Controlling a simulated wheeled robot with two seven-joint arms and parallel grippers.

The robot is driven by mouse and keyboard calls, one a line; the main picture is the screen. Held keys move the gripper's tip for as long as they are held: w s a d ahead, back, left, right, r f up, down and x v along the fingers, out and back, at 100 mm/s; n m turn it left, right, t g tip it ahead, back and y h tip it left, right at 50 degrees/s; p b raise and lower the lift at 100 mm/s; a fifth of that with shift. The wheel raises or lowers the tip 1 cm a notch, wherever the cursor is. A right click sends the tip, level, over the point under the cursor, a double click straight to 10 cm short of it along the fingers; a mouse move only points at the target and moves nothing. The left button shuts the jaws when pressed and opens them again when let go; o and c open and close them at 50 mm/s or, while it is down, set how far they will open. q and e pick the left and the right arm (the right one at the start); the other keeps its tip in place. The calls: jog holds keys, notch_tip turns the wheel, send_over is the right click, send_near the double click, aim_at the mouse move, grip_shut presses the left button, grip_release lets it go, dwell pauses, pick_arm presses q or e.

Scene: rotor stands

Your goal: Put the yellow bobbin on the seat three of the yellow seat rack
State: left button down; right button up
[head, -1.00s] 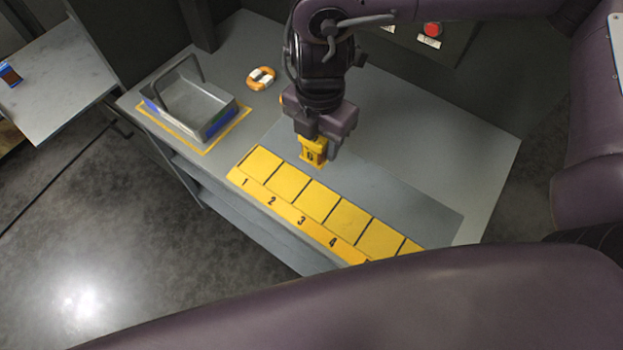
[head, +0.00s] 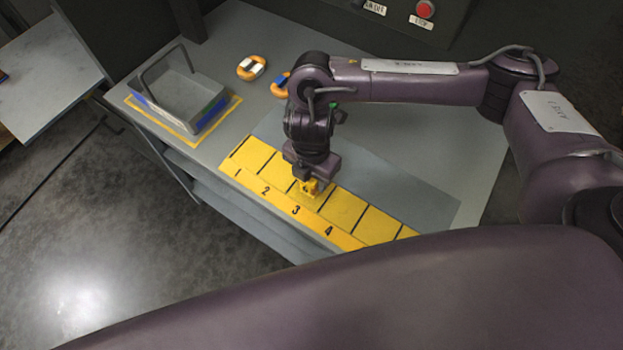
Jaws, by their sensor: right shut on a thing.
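The yellow bobbin (head: 311,187) is between the fingers of my right gripper (head: 311,182), which is shut on it. It is upright at seat three of the yellow seat rack (head: 345,211), behind the printed 3. Whether its base touches the seat or hangs just above it I cannot tell, as the gripper hides part of it. The other seats in view look empty. My left gripper is not in view.
A grey handled tray (head: 181,92) stands in a yellow outline at the left of the table. An orange and white ring (head: 251,67) and an orange and blue ring (head: 280,86) lie behind. A red button (head: 425,9) is on the back panel.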

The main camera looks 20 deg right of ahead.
jog(key=shift+f, duration=0.9)
jog(key=shift+f, duration=0.15)
jog(key=o, duration=1.2)
jog(key=shift+c, duration=0.2)
jog(key=shift+r, duration=0.45)
notch_tip(320, 180, up, 12)
jog(key=shift+f+p, duration=0.25)
jog(key=shift+p, duration=0.45)
